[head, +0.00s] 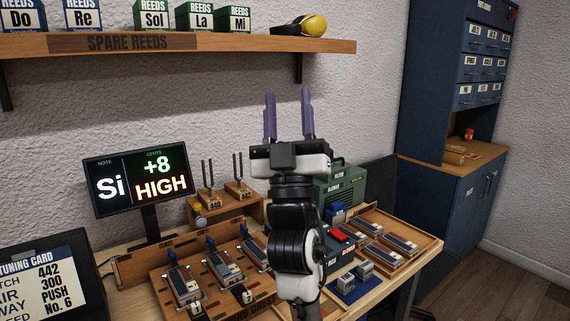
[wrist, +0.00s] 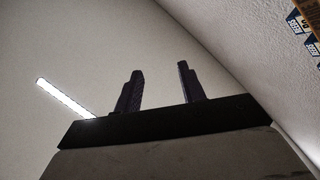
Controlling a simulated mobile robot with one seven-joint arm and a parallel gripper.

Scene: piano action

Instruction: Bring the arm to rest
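My gripper (head: 289,117) points straight up in the head view, above the workbench and in front of the textured wall. Its two purple fingers stand apart with nothing between them. In the wrist view my gripper (wrist: 158,90) also shows open and empty against the ceiling. My arm rises in the middle of the head view and hides part of the bench behind it.
A shelf (head: 180,46) with reed boxes runs along the wall at upper left. On the bench stand a tuner display (head: 135,180), tuning forks (head: 224,174), a green machine (head: 340,184), a reed rack (head: 205,278) and a wooden tray (head: 424,238). A blue cabinet (head: 437,100) is at right.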

